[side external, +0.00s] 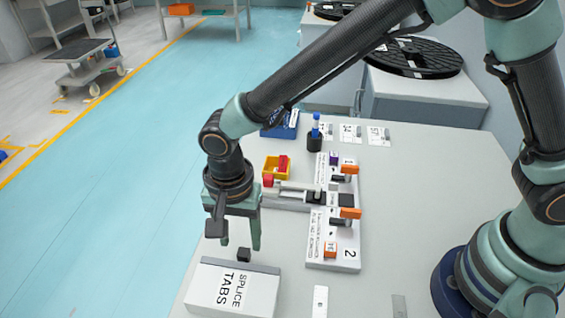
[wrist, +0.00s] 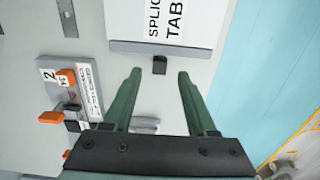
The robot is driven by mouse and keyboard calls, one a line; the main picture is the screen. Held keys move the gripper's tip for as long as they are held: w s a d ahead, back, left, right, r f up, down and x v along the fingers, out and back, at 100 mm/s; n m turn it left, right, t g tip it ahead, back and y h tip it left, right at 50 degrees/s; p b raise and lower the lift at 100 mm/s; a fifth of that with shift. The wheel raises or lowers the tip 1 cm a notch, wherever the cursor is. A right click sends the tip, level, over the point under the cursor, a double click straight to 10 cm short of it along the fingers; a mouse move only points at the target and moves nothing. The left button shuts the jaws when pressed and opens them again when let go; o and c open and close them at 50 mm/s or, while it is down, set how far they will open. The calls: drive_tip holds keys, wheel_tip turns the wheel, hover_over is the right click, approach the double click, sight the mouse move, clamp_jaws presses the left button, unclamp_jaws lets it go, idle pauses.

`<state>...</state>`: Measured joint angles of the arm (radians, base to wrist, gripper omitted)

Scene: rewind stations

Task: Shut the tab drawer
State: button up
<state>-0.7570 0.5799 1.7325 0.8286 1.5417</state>
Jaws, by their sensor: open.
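The tab drawer unit (side external: 232,290) is a low white box with "SPLICE TABS" on top, at the near left of the bench. It also shows in the wrist view (wrist: 190,20). Its black knob (side external: 243,254) sticks out in front of a grey front strip (wrist: 150,47). In the wrist view the knob (wrist: 159,65) lies between my fingertips in the picture. My gripper (side external: 238,240) is open and empty, pointing down, and appears to be above the knob. I see no contact. I cannot tell how far the drawer stands out.
A white splice board (side external: 318,262) with orange and black clamps lies beside the gripper. Behind are a yellow bin (side external: 268,168), a blue bin (side external: 281,128) and a black cup (side external: 314,142) with a blue item. Small plates lie at the near edge. The right bench is mostly clear.

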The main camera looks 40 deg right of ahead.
wheel_tip(320, 180, up, 7)
drive_tip(key=shift+r, duration=0.2)
idle(0.3)
drive_tip(key=w+d+r+n+t+y, duration=0.1)
drive_tip(key=d+r+n, duration=0.1)
drive_tip(key=d+r, duration=0.45)
drive_tip(key=w+d+r+n+t, duration=0.1)
drive_tip(key=d+r+n+t, duration=0.15)
drive_tip(key=d, duration=0.75)
drive_tip(key=s+d+r+n+t, duration=0.1)
drive_tip(key=s+d+n, duration=0.1)
drive_tip(key=d, duration=0.5)
drive_tip(key=s+d+r+n+t+h, duration=0.1)
drive_tip(key=s+d+n, duration=0.1)
drive_tip(key=d, duration=0.4)
drive_tip(key=shift+s+d, duration=0.35)
drive_tip(key=shift+s, duration=0.4)
